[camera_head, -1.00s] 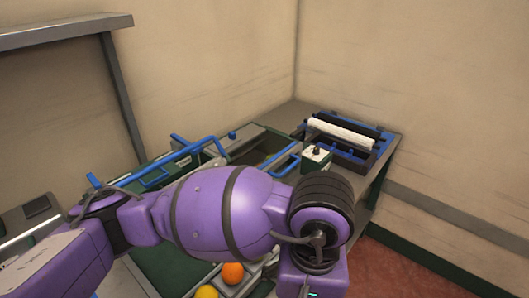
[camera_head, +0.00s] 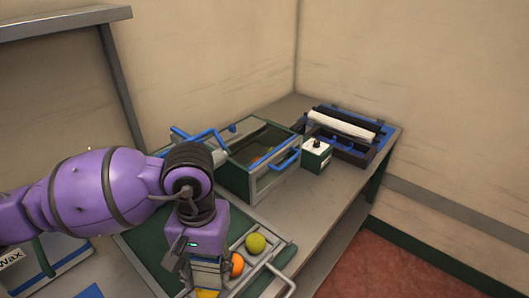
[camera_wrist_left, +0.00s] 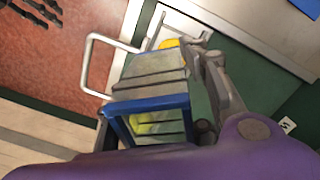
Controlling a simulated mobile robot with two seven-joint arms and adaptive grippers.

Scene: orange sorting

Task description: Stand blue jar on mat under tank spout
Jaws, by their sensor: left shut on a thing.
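My left gripper (camera_head: 205,272) points down over the fruit tray. In the left wrist view its grey finger (camera_wrist_left: 218,85) lies against a boxy grey thing with a blue edge (camera_wrist_left: 148,103). The gripper is shut on this thing. I cannot tell whether it is the blue jar. The thing is partly hidden by the gripper in the head view. A tank spout and a mat below it cannot be made out in these frames. My right gripper is not in view.
The tray (camera_head: 285,255) holds a yellow-green fruit (camera_head: 256,243), an orange (camera_head: 237,265) and a yellow fruit (camera_head: 207,293). Behind it stand an open green crate (camera_head: 235,182), a small white-and-green box (camera_head: 316,155) and a roller unit (camera_head: 350,150). Bare bench (camera_head: 325,200) lies at right.

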